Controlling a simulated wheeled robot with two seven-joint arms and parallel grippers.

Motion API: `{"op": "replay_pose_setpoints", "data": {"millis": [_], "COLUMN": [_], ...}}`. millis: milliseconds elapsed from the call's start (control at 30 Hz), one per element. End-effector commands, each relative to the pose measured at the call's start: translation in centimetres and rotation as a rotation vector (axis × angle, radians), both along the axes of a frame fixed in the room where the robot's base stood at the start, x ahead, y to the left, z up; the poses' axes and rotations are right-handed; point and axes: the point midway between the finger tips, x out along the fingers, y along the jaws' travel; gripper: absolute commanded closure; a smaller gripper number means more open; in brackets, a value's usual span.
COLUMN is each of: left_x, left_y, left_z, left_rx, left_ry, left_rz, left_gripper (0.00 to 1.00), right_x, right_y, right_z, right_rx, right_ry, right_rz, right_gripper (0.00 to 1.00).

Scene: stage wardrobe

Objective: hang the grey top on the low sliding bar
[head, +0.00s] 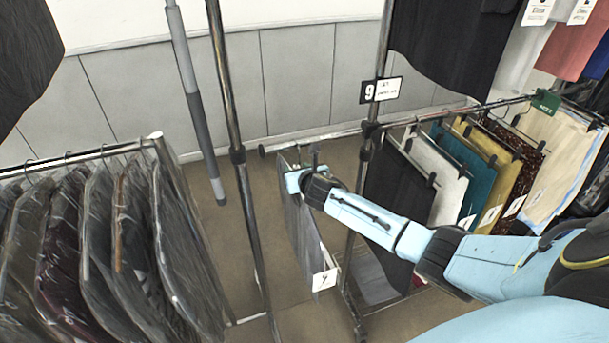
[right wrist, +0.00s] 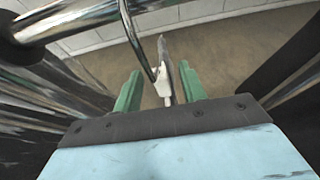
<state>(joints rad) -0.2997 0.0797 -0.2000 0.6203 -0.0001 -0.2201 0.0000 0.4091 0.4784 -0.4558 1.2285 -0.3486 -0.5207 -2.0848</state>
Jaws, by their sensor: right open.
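The grey top (head: 304,232) hangs upright below the low sliding bar (head: 312,138), with a white number tag at its lower edge. My right gripper (head: 293,178) is at the top of it, just under the bar. In the right wrist view the gripper (right wrist: 159,82) is open, with its green fingers apart on either side of a white hanger neck (right wrist: 163,84). The hanger's wire hook (right wrist: 136,42) rises to the bar (right wrist: 80,18) and crosses it; its tip is out of the picture. My left gripper is not in view.
Several trousers or skirts (head: 449,182) hang on a rail to the right. Bagged dark garments (head: 132,235) hang on a rack at left. Metal uprights (head: 237,155) stand close on both sides of the grey top. A sign reading 9 (head: 381,90) is on the right upright.

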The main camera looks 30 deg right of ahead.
Motion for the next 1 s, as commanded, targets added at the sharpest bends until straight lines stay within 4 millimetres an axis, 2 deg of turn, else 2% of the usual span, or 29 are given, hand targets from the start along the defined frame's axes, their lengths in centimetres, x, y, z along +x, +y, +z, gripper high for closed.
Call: {"op": "replay_pose_setpoints", "data": {"millis": [700,1000], "left_x": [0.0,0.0], "left_y": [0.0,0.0], "left_z": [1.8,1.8], "left_rx": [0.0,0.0], "left_ry": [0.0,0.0], "left_rz": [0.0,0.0], "left_gripper": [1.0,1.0], "right_x": [-9.7,-11.5], "right_y": [2.3,2.7], "right_z": [4.2,5.0], "right_rx": [-0.001,0.0], "right_ry": [0.0,0.0], "right_rz": [0.003,-0.001], "right_gripper": [0.59,0.59]}}
